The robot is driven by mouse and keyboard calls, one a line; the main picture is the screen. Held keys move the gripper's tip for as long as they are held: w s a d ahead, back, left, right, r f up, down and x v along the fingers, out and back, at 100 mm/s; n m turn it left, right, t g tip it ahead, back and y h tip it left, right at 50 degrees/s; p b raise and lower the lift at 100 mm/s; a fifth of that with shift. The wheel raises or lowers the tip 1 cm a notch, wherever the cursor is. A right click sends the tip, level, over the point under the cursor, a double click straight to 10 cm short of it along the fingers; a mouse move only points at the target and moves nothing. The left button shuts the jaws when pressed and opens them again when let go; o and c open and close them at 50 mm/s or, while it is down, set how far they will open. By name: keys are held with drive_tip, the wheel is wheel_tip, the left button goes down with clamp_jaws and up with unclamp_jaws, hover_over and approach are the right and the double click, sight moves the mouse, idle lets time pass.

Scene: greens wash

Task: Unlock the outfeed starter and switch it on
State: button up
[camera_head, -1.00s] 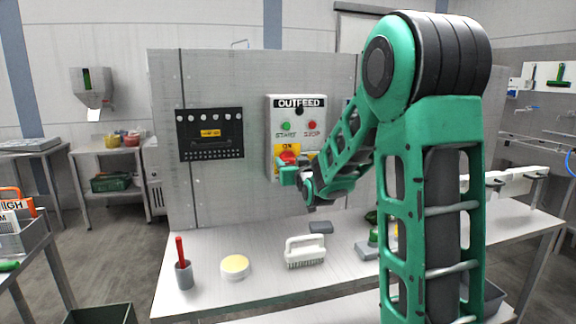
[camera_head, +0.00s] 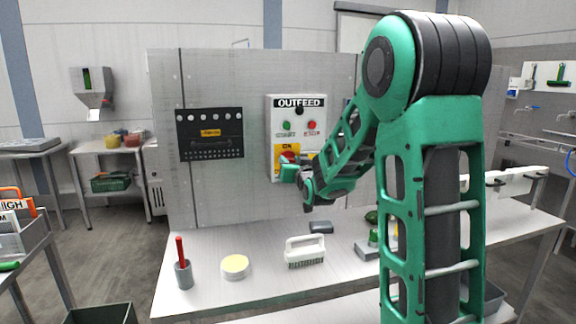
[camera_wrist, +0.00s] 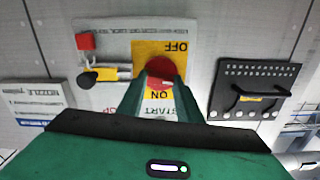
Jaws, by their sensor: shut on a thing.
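The outfeed starter (camera_head: 297,104) is a pale box on the upright panel, with a green START button (camera_head: 286,126) and a red STOP button (camera_head: 311,125). Its red rotary knob (camera_wrist: 160,71) sits on a yellow plate (camera_wrist: 172,48) marked ON and OFF; the wrist view shows it upside down. My gripper (camera_wrist: 161,86) is shut on the red knob, a finger on each side. The knob's exact setting is hard to tell. A red padlock-like block (camera_wrist: 87,41) hangs beside the plate, with a yellow tag (camera_wrist: 110,73) and black round piece (camera_wrist: 90,78) near it, apart from the knob.
A black board (camera_head: 209,134) is mounted left of the starter. On the bench below stand a grey cup with a red-handled tool (camera_head: 184,273), a round yellow-topped pot (camera_head: 235,266), a white brush (camera_head: 305,252) and a dark block (camera_head: 321,227). My arm covers the right side.

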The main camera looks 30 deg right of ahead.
drive_tip(key=m, duration=0.8)
drive_tip(key=shift+f, duration=0.1)
drive_tip(key=shift+s+d+f+m, duration=0.1)
drive_tip(key=shift+f+m, duration=0.05)
drive_tip(key=shift+m, duration=1.9)
drive_tip(key=shift+d+f+m, duration=0.1)
drive_tip(key=shift+m, duration=1.95)
drive_tip(key=shift+f, duration=0.1)
drive_tip(key=o, duration=1)
drive_tip(key=shift+o, duration=0.2)
